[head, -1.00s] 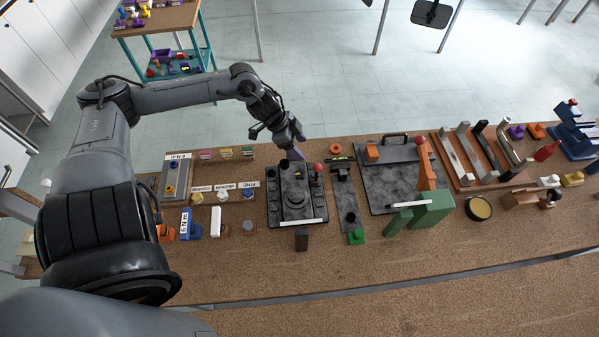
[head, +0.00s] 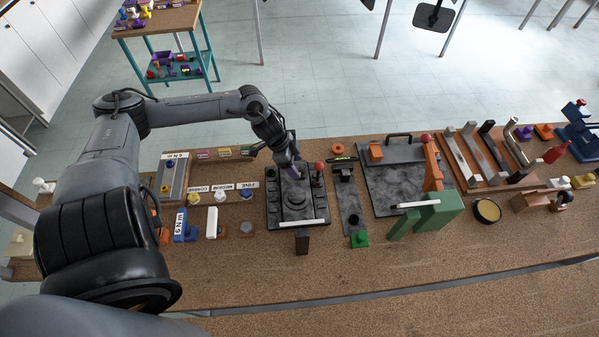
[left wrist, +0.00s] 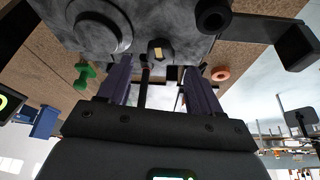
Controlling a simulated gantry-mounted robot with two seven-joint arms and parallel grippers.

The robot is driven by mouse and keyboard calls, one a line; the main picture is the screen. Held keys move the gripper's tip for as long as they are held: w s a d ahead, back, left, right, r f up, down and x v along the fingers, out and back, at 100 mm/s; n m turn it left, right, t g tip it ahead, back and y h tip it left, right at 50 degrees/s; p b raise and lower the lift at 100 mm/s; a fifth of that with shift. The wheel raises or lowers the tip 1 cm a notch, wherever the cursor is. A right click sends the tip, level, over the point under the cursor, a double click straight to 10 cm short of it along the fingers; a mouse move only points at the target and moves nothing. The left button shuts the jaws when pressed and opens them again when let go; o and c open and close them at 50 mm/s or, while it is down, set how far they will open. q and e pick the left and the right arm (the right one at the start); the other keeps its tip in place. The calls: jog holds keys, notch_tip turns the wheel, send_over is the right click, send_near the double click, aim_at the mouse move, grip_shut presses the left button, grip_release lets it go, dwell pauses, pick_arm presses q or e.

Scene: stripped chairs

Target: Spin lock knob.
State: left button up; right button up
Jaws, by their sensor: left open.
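A dark, mottled fixture board (head: 279,218) lies on the cork-topped bench, with a round raised disc (head: 295,199) in its middle and a red ball knob (head: 319,167) at its far right. My left gripper (head: 296,173) points down over the board's far edge, left of the red ball. In the left wrist view, my purple-grey fingers (left wrist: 157,70) are apart with nothing clearly held between them. A small dark knob with a yellow mark (left wrist: 158,50) shows just beyond the fingertips. I cannot tell if they touch it, or which part is the lock knob. My right gripper is out of view.
A narrow plate (head: 351,203) with a green knob (head: 360,239) stands right of the board. Labelled fixtures (head: 174,177) stand left. Bare bench lies in front.

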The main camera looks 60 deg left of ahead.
aim_at(301, 173)
pick_arm(q)
jog(key=shift+x, duration=1.9)
jog(key=c, duration=1)
jog(key=shift+r, duration=0.15)
jog(key=shift+c, duration=0.2)
jog(key=n+y+p, duration=0.1)
jog(key=n+p, duration=0.2)
jog(key=p, duration=0.2)
jog(key=n+y+p, duration=0.1)
jog(key=n+p, duration=0.2)
jog(key=p, duration=0.2)
jog(key=n+y+p, duration=0.1)
jog(key=n+p, duration=0.1)
jog(key=p, duration=0.3)
jog(key=shift+d+r+n+t+p, duration=0.15)
jog(key=shift+d+n+t+p, duration=0.15)
jog(key=shift+d+n, duration=0.1)
jog(key=shift+n+y+p, duration=0.6)
jog(key=shift+n+p, duration=0.35)
jog(key=shift+n, duration=0.15)
jog(key=shift+f+n+y+p, duration=0.3)
jog(key=shift+n+p, duration=0.1)
jog(key=shift+n, duration=0.2)
jog(key=shift+a, duration=0.1)
